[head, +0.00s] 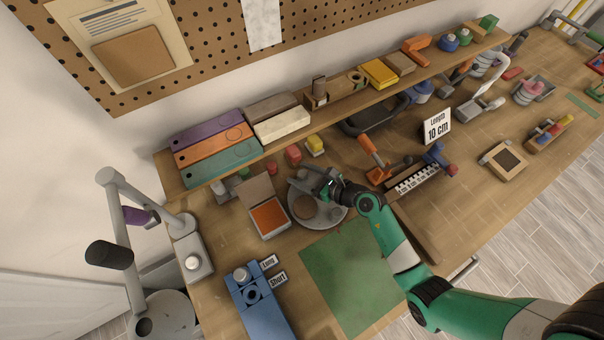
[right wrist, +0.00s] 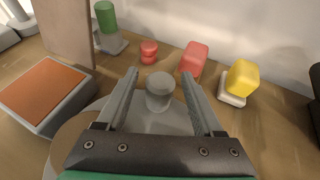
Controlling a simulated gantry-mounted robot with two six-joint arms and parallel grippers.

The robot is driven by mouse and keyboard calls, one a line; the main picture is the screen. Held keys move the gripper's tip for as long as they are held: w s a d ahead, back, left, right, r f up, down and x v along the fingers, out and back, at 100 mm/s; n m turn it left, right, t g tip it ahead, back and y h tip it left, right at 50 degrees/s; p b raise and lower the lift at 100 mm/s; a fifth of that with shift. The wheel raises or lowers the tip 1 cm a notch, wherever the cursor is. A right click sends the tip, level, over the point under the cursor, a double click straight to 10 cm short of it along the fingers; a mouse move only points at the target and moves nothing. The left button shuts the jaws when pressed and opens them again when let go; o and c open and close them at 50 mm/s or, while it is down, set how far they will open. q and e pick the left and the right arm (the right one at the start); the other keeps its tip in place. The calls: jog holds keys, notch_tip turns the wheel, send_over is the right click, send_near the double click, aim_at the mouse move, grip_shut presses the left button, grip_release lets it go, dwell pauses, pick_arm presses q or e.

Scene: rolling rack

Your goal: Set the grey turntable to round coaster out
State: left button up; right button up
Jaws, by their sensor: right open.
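The grey turntable (head: 322,219) is a round disc on the bench, just behind the green mat. A round brown coaster (head: 304,207) lies on its left part. My right gripper (head: 328,188) is over the turntable's back part. In the right wrist view the gripper (right wrist: 159,78) is open, its two fingers on either side of a short grey knob (right wrist: 160,90). Gaps show between the knob and both fingers. The turntable's rim (right wrist: 62,140) shows at lower left there; the gripper body hides much of the disc. My left gripper is not in view.
An orange-topped box (head: 268,217) stands left of the turntable. Red (head: 292,154) and yellow (head: 315,145) blocks stand behind it, below the shelf (head: 345,105). A blue block (head: 262,312) with Long and Short labels is front left. The green mat (head: 350,275) is clear.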

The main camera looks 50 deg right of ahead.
grip_shut()
dwell(1.4)
